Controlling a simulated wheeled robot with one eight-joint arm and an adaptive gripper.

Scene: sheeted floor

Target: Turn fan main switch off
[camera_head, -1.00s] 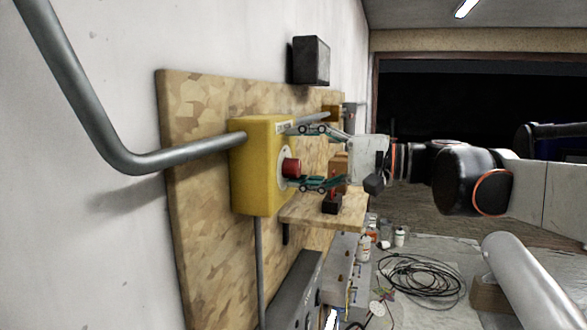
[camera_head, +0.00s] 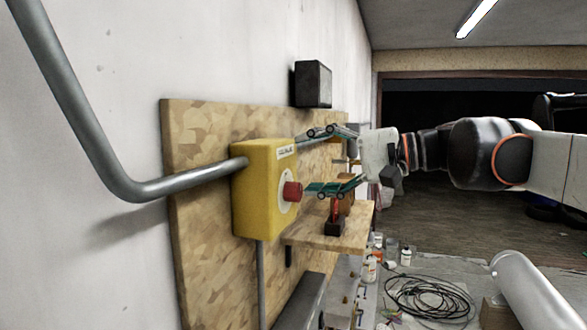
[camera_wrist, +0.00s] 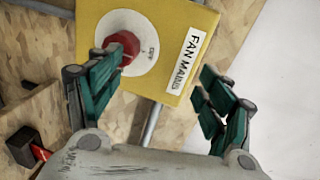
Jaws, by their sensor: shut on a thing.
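The fan main switch is a yellow box (camera_head: 258,215) on a wooden board. Its red round knob (camera_head: 291,192) sits on a white disc. In the wrist view the red knob (camera_wrist: 122,48) is at upper left, with "OFF" on the disc and a "FAN MAIN" label (camera_wrist: 187,62) beside it. The knob's turn direction is unclear.
A grey pipe (camera_head: 130,193) enters the box from the left. A small wooden shelf (camera_head: 335,235) with a dark-based red item (camera_head: 335,218) is below my gripper. A black box (camera_head: 313,84) hangs above. Coiled cable (camera_head: 430,298) lies on the sheeted floor.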

